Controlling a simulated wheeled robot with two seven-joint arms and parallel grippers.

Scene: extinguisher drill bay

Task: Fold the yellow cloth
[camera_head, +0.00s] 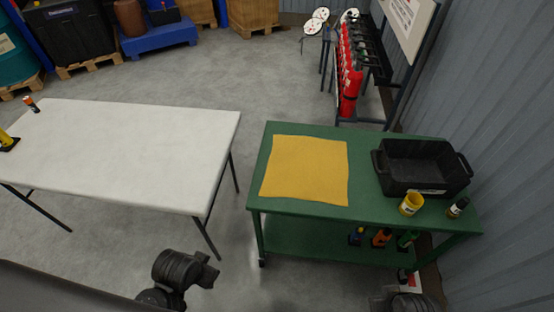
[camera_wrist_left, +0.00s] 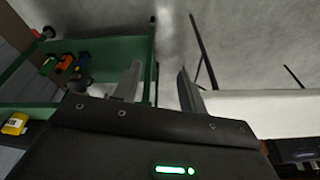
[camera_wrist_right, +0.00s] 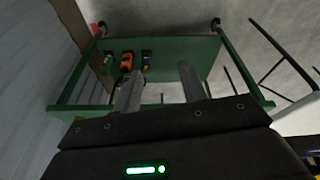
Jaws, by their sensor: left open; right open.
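The yellow cloth (camera_head: 306,169) lies flat and spread out on the left part of the green cart's top (camera_head: 362,205) in the head view. Its edges are slightly wavy. My left gripper (camera_wrist_left: 158,84) is open and empty in the left wrist view, with the green cart and the white table beyond its fingers. My right gripper (camera_wrist_right: 160,88) is open and empty in the right wrist view, facing the cart's lower shelf. Neither gripper touches the cloth. In the head view, parts of my arms show at the bottom, but the fingertips cannot be made out.
A black bin (camera_head: 425,168) stands on the cart right of the cloth, with a yellow cup (camera_head: 411,203) and a dark bottle (camera_head: 458,207) before it. Several bottles stand on the lower shelf. A white table (camera_head: 130,150) is at left, across a gap. Red extinguishers (camera_head: 350,85) hang behind.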

